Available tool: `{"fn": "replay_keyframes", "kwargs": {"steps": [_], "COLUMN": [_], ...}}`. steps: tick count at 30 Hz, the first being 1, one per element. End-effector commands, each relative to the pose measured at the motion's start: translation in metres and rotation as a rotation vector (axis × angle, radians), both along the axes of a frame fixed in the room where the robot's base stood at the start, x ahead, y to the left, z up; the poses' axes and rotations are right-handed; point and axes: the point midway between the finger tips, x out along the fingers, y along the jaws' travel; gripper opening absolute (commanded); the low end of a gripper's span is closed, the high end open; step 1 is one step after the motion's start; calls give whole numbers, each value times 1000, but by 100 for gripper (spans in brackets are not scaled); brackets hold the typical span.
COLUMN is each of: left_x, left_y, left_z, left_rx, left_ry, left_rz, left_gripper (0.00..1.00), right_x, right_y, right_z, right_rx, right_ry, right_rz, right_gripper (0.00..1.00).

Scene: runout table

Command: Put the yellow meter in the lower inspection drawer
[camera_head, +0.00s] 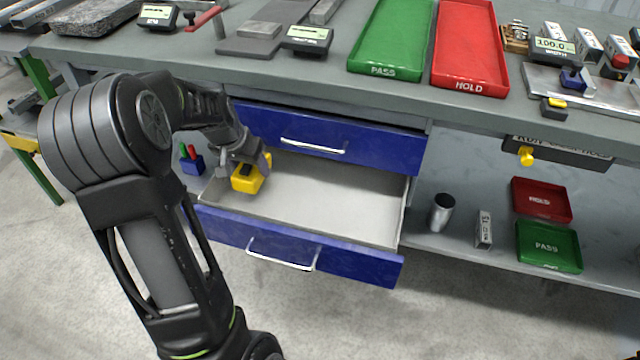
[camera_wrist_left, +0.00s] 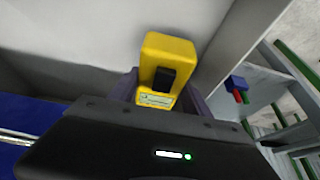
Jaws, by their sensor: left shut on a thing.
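The yellow meter (camera_head: 248,179) is a small yellow block with a dark part on top. My left gripper (camera_head: 254,166) is shut on it, over the left part of the open lower drawer (camera_head: 330,194). The meter also shows between the fingers in the left wrist view (camera_wrist_left: 168,62), with the pale drawer interior behind it. I cannot tell whether the meter touches the drawer floor. The lower drawer has a blue front with a silver handle and looks empty otherwise. My right gripper is not in view.
The closed upper blue drawer (camera_head: 338,138) sits just above. A blue holder (camera_head: 192,164) with red and green items stands left of the drawer. A metal cup (camera_head: 442,212) and red (camera_head: 541,199) and green (camera_head: 548,247) trays lie on the shelf at right.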

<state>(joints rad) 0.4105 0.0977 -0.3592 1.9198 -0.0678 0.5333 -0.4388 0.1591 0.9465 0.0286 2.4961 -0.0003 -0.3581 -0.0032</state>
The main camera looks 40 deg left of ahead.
Motion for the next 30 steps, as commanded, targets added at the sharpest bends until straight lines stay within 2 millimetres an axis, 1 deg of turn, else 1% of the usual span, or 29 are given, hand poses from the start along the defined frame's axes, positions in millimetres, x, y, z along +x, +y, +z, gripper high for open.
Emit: {"fn": "replay_keyframes", "kwargs": {"steps": [2,5,8,11,18,22,25,27,30], "left_x": [1,4,9,17,40,50,54,55,56], "left_y": [-1,-8,-24,-46,-112,-141,-153,-158,-159], "left_z": [1,1,2,2,-1,-1,-1,0,0], "left_rx": [0,0,-1,-1,1,1,1,1,0], "left_ry": [-1,-1,-1,-1,-2,-2,-1,-1,-1], "left_rz": [-1,-5,-8,-10,-14,-11,-8,-6,-4], "left_gripper": [5,5,5,5,5,5,5,5,5], "right_x": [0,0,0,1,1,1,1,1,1], "right_y": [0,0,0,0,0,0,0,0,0], "right_z": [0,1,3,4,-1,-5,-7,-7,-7], "right_rx": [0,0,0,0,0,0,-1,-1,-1], "right_ry": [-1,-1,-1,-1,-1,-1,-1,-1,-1], "right_rz": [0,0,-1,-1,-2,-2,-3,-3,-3], "right_gripper": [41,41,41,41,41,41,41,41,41]}}
